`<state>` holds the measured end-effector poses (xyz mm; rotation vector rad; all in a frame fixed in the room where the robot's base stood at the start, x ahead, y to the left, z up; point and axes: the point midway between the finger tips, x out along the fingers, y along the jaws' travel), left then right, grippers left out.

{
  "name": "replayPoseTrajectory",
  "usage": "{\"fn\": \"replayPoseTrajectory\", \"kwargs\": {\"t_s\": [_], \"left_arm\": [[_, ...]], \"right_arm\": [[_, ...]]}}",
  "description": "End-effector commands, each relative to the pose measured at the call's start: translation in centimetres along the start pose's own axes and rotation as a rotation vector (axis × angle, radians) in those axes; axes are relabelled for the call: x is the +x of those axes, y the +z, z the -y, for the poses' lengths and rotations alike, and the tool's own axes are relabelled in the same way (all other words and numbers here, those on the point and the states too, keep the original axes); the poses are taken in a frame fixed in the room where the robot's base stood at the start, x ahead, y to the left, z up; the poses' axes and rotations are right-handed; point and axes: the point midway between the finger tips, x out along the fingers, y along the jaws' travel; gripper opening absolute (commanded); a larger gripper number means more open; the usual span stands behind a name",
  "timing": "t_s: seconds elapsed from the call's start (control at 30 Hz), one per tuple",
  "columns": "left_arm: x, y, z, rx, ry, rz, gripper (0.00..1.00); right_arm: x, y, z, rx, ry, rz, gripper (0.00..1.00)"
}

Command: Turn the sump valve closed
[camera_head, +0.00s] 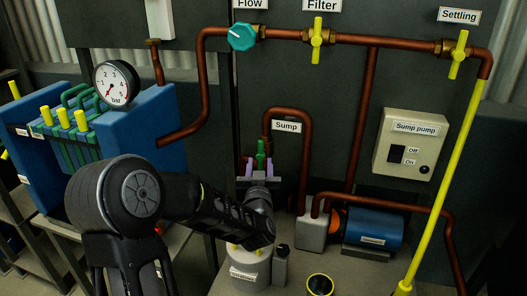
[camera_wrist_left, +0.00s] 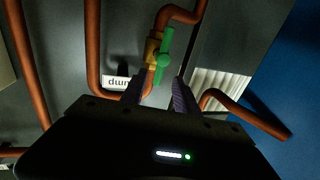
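The sump valve has a green handle (camera_head: 261,154) on a copper pipe, just left of the "Sump" label (camera_head: 287,126). In the left wrist view the green handle (camera_wrist_left: 163,61) lies lengthwise, roughly along the pipe, beside a brass body (camera_wrist_left: 152,48). My left gripper (camera_head: 259,168) is just in front of the handle in the head view. Its two purple fingers are apart, with nothing seen between them. In the left wrist view the gripper (camera_wrist_left: 159,90) points at the valve, and the handle's lower end lies near the gap. Contact cannot be told. My right gripper is not in view.
A copper pipe (camera_head: 305,165) runs right of the valve to a blue pump (camera_head: 373,228). The pressure gauge (camera_head: 117,83) and blue filter press (camera_head: 150,125) stand left. Yellow filter (camera_head: 317,39) and settling (camera_head: 459,54) valves are above. A grey container (camera_head: 247,268) is below my arm.

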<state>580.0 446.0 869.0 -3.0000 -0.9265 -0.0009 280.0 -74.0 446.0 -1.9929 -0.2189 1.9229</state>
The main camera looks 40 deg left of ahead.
Motion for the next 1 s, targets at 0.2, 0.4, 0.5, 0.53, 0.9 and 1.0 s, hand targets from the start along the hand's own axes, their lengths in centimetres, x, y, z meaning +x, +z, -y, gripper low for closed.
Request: {"fn": "replayPoseTrajectory", "kwargs": {"t_s": [0.2, 0.4, 0.5, 0.53, 0.9, 1.0], "left_arm": [[1.2, 0.0, -0.1, -0.002, 0.001, 0.001, 0.37], [4.2, 0.1, 0.0, -0.003, 0.0, 0.002, 0.37], [5.7, 0.1, 0.0, -0.002, 0.001, 0.002, 0.37], [6.2, 0.1, 0.0, -0.003, 0.0, 0.001, 0.37], [7.8, 0.1, -0.1, -0.002, 0.002, 0.001, 0.37], [7.8, 0.1, -0.1, -0.002, 0.002, 0.001, 0.36]], "right_arm": [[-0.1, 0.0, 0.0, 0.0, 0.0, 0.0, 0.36], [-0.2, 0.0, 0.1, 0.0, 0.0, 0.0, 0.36], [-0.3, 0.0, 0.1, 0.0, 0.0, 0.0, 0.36], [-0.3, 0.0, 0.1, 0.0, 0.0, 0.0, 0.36], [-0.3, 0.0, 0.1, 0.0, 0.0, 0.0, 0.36], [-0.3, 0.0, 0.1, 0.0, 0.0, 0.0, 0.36]]}}
